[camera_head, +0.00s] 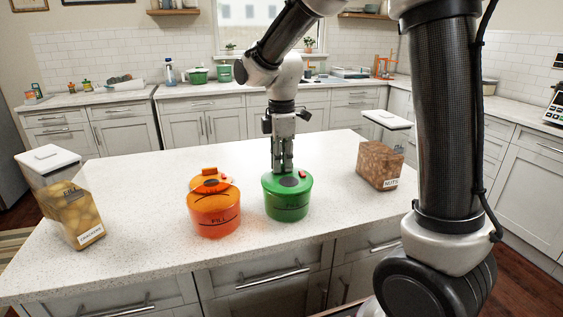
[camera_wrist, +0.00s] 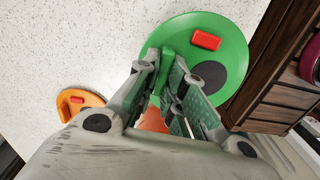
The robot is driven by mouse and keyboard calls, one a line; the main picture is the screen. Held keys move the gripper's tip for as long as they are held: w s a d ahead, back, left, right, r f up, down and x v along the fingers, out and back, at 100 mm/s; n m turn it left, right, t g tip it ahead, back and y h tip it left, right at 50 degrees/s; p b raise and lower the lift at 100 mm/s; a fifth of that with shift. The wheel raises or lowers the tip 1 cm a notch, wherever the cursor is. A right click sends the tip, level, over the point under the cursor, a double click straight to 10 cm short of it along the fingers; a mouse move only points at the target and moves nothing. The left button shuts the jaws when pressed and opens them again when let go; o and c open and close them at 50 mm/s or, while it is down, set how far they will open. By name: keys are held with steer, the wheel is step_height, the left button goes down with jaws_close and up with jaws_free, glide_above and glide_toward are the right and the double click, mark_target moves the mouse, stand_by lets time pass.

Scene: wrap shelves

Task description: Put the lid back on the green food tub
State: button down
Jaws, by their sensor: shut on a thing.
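The green food tub (camera_head: 288,207) stands upright on the white counter. Its green lid (camera_head: 298,178), with a dark round patch and a small red tab, is at the tub's top; I see no clear gap between them. My gripper (camera_head: 282,168) points straight down at the lid's left-back part. In the wrist view, my gripper (camera_wrist: 168,82) is shut on a raised green part of the lid (camera_wrist: 236,43). The fingers partly hide the grip.
An orange tub (camera_head: 214,215) with an orange lid (camera_head: 199,185) stands close on the left. A yellow-filled container (camera_head: 72,212) is at far left, and a nuts container (camera_head: 380,166) at right.

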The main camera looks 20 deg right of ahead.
steer(key=c, duration=0.9)
jaws_free()
steer(key=shift+c, duration=0.2)
steer(key=shift+r, duration=3.5)
jaws_close()
